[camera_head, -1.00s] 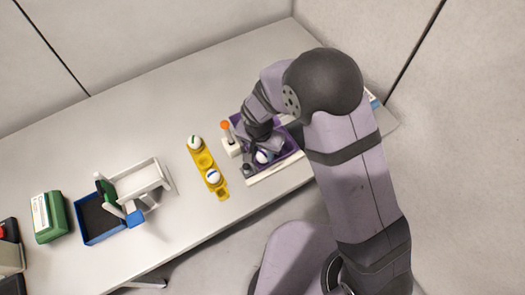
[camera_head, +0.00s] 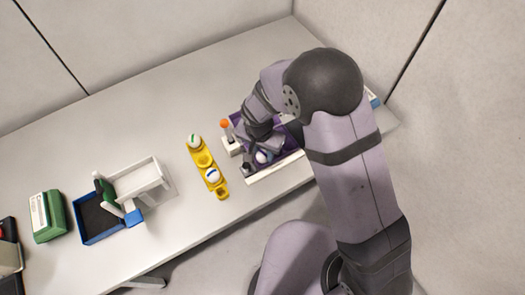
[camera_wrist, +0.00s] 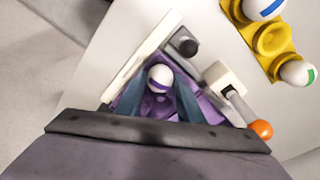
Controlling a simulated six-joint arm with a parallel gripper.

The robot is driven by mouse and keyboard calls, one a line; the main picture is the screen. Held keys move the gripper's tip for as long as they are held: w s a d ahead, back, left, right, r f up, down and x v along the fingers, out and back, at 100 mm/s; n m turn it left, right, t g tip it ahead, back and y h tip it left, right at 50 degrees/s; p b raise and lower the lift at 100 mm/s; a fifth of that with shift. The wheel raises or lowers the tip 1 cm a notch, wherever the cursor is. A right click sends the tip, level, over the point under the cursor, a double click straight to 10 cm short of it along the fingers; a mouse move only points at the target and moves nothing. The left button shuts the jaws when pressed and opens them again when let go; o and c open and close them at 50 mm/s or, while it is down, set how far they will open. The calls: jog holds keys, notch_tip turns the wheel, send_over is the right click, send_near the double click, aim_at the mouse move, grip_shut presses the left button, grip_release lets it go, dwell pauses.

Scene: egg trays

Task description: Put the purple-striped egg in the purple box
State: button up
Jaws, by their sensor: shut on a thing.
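The purple-striped egg (camera_wrist: 160,78) is white with a purple band. It sits between the two fingers of my gripper (camera_wrist: 158,98), which is shut on it. In the head view the egg (camera_head: 263,157) shows just below my gripper (camera_head: 261,148). The purple box (camera_wrist: 204,108) surrounds the egg and fingertips in the wrist view, and its pale front edge (camera_head: 275,167) shows in the head view. The egg is over or inside the box; I cannot tell whether it touches the floor. My gripper and arm hide much of the box.
A yellow tray (camera_head: 221,193) with a green-striped egg (camera_head: 193,140) and a blue-striped egg (camera_head: 213,176) stands left of the box. An orange-knobbed lever (camera_head: 225,124) and a dark knob (camera_head: 246,168) adjoin the box. A blue tray (camera_head: 83,239) and green box (camera_head: 47,215) are farther left.

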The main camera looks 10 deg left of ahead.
jog(key=o, duration=0.8)
jog(key=shift+s+a+r+b, duration=0.15)
jog(key=shift+r+b, duration=0.2)
jog(key=shift+r, duration=0.85)
jog(key=shift+s+d+r+b, duration=0.1)
jog(key=shift+r+b, duration=0.2)
jog(key=shift+r, duration=0.9)
jog(key=shift+s+a+r+b, duration=0.15)
jog(key=shift+r+b, duration=0.2)
jog(key=shift+r, duration=0.85)
jog(key=shift+d, duration=0.1)
notch_tip(320, 180, up, 6)
jog(key=p, duration=0.4)
jog(key=shift+p, duration=0.35)
jog(key=shift+f, duration=0.1)
